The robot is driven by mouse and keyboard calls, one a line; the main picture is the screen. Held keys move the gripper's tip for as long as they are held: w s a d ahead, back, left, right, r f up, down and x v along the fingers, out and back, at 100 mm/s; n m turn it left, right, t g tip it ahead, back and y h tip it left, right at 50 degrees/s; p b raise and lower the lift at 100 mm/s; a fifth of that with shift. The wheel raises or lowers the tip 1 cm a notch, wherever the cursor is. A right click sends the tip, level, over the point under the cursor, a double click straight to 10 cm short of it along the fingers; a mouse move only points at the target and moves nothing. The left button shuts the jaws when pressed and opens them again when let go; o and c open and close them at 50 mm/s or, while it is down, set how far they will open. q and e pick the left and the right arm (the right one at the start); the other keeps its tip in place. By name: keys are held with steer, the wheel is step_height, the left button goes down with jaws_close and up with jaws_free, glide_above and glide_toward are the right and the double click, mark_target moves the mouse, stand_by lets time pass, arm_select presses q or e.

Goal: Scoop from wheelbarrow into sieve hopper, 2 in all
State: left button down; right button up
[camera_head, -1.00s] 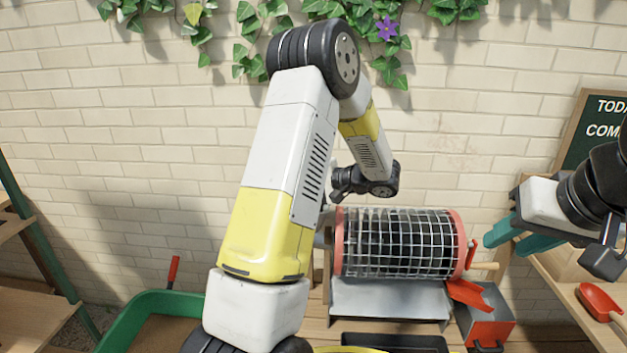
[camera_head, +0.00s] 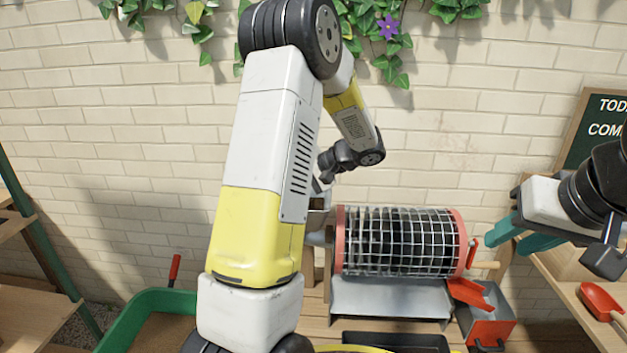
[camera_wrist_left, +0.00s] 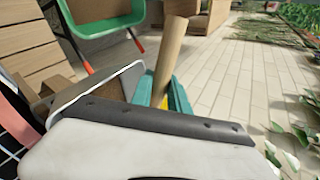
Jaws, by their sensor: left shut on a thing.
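The mesh drum sieve (camera_head: 400,243) with red end rings stands on the bench; its left inlet end is mostly hidden behind my left arm. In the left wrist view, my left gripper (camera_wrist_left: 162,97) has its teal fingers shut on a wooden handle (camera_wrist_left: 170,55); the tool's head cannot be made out. A grey metal trough, seemingly the sieve hopper (camera_wrist_left: 122,88), shows brown material inside, beside the fingers. The green wheelbarrow (camera_head: 128,318) is at the lower left and also shows in the wrist view (camera_wrist_left: 118,24). My right gripper (camera_head: 507,236) is open and empty right of the drum.
A grey chute (camera_head: 390,298) lies under the drum, with a black tray (camera_head: 396,340) in front. A red and grey box (camera_head: 487,320) stands at the right. A red scoop (camera_head: 600,302) lies on the right-hand shelf. Brick wall and ivy are behind.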

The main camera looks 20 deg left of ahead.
arm_select(q)
steer(key=shift+a+r+h, duration=0.1)
steer(key=shift+r+h, duration=0.25)
steer(key=shift+h, duration=0.65)
steer(key=shift+w+r+h, duration=0.2)
steer(key=shift+w+h, duration=0.05)
steer(key=shift+h, duration=0.35)
steer(key=h, duration=0.2)
steer(key=w+r+h, duration=0.1)
steer(key=h, duration=0.1)
steer(key=r+h, duration=0.1)
steer(key=h, duration=0.1)
steer(key=shift+w+a+t, duration=0.2)
steer(key=shift+a+t, duration=0.1)
steer(key=h, duration=0.4)
steer(key=shift+a+r, duration=0.15)
steer(key=shift+a, duration=0.15)
